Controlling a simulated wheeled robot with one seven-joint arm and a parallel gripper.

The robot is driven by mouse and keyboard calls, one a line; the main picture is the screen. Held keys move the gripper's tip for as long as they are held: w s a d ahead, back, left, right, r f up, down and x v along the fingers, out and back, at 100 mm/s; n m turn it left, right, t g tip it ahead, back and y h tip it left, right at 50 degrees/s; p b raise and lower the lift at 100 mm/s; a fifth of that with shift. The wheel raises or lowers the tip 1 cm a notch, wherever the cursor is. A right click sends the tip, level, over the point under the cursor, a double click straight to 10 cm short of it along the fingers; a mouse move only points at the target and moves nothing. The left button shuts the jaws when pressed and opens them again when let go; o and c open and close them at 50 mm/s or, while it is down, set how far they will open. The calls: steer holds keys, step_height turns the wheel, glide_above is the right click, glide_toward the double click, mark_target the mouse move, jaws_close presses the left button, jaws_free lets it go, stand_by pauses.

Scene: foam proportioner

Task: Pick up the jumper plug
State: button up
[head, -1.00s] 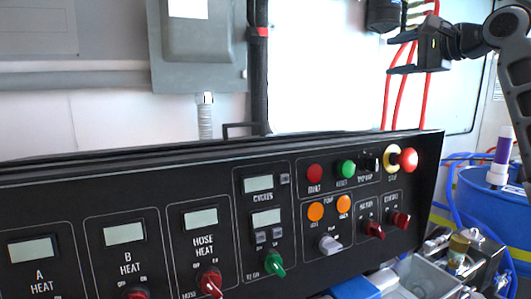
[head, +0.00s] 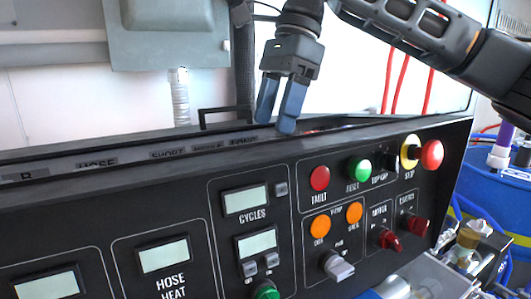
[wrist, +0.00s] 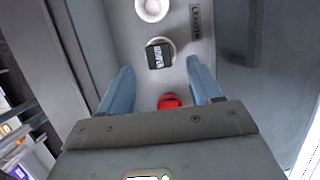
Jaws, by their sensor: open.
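In the wrist view a small black block with white lettering, which looks like the jumper plug (wrist: 160,53), sits over a pale round socket on a grey surface. Its lettering is too small to read surely. My gripper (head: 277,116) points down behind the console's top edge in the head view, with its two blue fingers apart. In the wrist view my gripper (wrist: 160,72) is open, and the black block shows between the fingertips, apart from both. The console edge hides the plug in the head view.
A bare pale round socket (wrist: 152,9) lies beyond the block, and a red round part (wrist: 168,101) shows nearer my palm. The black console (head: 205,185) with knobs and buttons stands in front. A grey wall box (head: 170,35) and red cables (head: 408,75) are behind.

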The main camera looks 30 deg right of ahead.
steer(key=shift+p+x, duration=0.5)
steer(key=shift+x, duration=2)
steer(key=c, duration=1.1)
